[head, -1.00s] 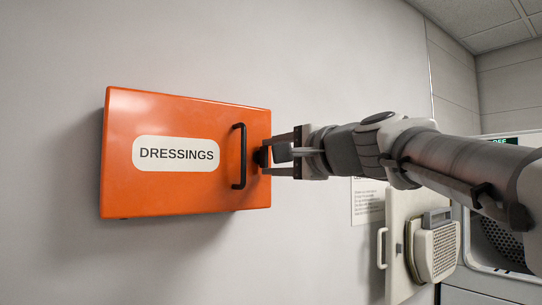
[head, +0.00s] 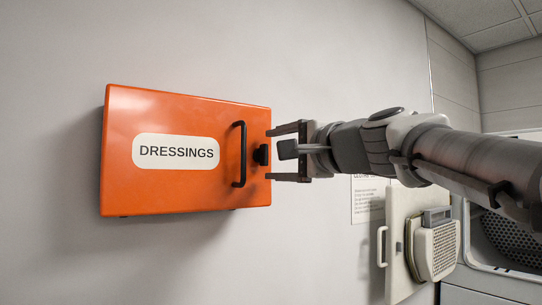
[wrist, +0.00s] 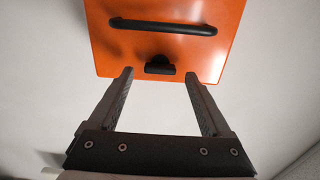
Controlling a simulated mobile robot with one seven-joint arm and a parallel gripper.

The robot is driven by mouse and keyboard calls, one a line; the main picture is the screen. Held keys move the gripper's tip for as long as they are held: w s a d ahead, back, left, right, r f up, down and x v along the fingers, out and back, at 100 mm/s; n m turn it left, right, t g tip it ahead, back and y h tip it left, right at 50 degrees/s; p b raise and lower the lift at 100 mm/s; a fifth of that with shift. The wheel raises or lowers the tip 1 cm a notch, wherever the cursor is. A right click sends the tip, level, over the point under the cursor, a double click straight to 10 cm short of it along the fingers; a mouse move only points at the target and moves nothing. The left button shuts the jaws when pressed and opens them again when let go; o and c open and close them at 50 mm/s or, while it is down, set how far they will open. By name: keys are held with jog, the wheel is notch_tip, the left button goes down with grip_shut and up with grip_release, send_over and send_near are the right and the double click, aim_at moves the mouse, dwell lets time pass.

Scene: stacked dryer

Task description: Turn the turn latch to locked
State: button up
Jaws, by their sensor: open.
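The turn latch (head: 261,154) is a small black knob near the right edge of the orange DRESSINGS cabinet (head: 120,150). In the wrist view the latch (wrist: 160,66) sits near the cabinet's edge, below the black handle. My gripper (head: 272,155) is open and empty, just right of the latch in the head view. In the wrist view my gripper (wrist: 158,75) has its fingertips on either side of the latch, with a gap on both sides and no visible contact. The latch looks wider than tall in the wrist view; whether it is locked I cannot tell.
A black bar handle (head: 239,155) stands out from the cabinet door beside the latch. A paper notice (head: 367,202) hangs on the wall below my arm. An open white dryer door (head: 405,235) is at the lower right. The wall left of the cabinet is clear.

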jog(key=b+v, duration=0.1)
jog(key=v, duration=1.5)
jog(key=shift+d+b, duration=0.15)
jog(key=shift+b, duration=0.15)
jog(key=shift+s+f, duration=0.1)
jog(key=shift+s, duration=0.05)
notch_tip(320, 180, down, 23)
jog(key=s+a+n+g+h, duration=0.1)
jog(key=s+n+g+h, duration=0.1)
jog(key=n+g+h, duration=0.25)
jog(key=s+d+f+n+g+h, duration=0.2)
jog(key=s+f+n, duration=0.1)
jog(key=f, duration=0.6)
jog(key=s+d+f+n+g+h, duration=0.2)
jog(key=s+f+n+g+h, duration=0.1)
jog(key=f, duration=0.7)
jog(key=shift+s+d+n+p, duration=0.4)
jog(key=shift+s+n, duration=0.05)
jog(key=shift+s, duration=0.6)
jog(key=shift+f+h, duration=0.1)
jog(key=shift+h, duration=0.15)
jog(key=c, duration=0.5)
jog(key=shift+a, duration=0.2)
